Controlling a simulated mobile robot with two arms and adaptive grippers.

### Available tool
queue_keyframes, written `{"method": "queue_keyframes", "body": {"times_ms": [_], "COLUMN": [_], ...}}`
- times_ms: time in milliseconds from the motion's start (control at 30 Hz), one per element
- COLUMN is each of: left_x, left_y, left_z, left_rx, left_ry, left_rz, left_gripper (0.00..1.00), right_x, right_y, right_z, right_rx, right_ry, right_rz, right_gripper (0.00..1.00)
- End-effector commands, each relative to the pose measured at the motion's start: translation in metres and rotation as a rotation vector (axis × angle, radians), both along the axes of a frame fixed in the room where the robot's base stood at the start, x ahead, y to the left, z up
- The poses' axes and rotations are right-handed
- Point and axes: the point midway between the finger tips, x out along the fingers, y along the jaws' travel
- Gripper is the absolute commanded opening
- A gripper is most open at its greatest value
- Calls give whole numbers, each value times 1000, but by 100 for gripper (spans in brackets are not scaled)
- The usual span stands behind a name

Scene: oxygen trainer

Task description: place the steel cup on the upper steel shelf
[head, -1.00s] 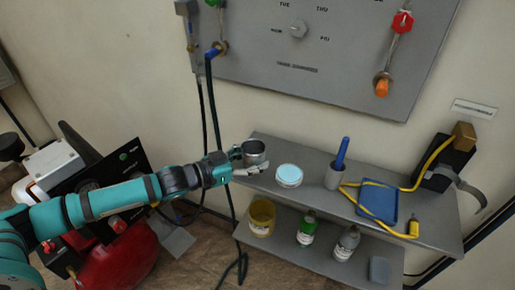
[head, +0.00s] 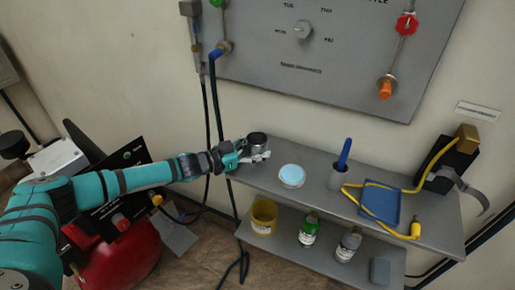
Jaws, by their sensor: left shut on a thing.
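The steel cup (head: 257,141) is a small grey metal cup at the left end of the upper steel shelf (head: 315,205). My left gripper (head: 254,155) comes in from the left and is shut on the cup. The cup is upright, over the shelf's back left corner. The fingers hide its lower part, so I cannot tell whether its base touches the shelf. My right gripper is not in view.
On the upper shelf stand a light-blue-topped round tin (head: 291,176), a grey holder (head: 338,178) with a blue stick, and a blue tray (head: 380,203) with a yellow cord. The lower shelf (head: 290,245) holds a yellow jar (head: 263,217) and bottles. A wall panel (head: 330,60) hangs above.

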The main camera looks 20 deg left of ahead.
Motion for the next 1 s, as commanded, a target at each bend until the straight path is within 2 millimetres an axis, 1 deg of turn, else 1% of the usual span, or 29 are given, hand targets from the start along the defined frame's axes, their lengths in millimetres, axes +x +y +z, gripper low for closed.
{"method": "queue_keyframes", "body": {"times_ms": [200, 233, 400, 433, 667, 767, 867, 1000], "left_x": [0, 0, 0, 0, 0, 0, -9, -30], "left_y": [0, 0, 0, 0, 0, 0, 9, 28], "left_z": [-3, -3, -2, -2, -2, 3, 2, 5], "left_rx": [0, 0, 0, 0, 0, 0, 0, 2], "left_ry": [0, 0, 0, 0, 0, -1, 1, 3], "left_rz": [0, 0, 0, 0, 0, 0, 1, 2], "left_gripper": [12, 55, 77, 80, 80, 80, 80, 80], "right_x": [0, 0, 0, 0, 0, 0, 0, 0], "right_y": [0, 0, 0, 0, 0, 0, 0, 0], "right_z": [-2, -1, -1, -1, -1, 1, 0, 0], "right_rx": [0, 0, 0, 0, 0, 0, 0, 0], "right_ry": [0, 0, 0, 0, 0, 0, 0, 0], "right_rz": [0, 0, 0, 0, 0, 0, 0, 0], "right_gripper": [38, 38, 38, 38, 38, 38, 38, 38]}}
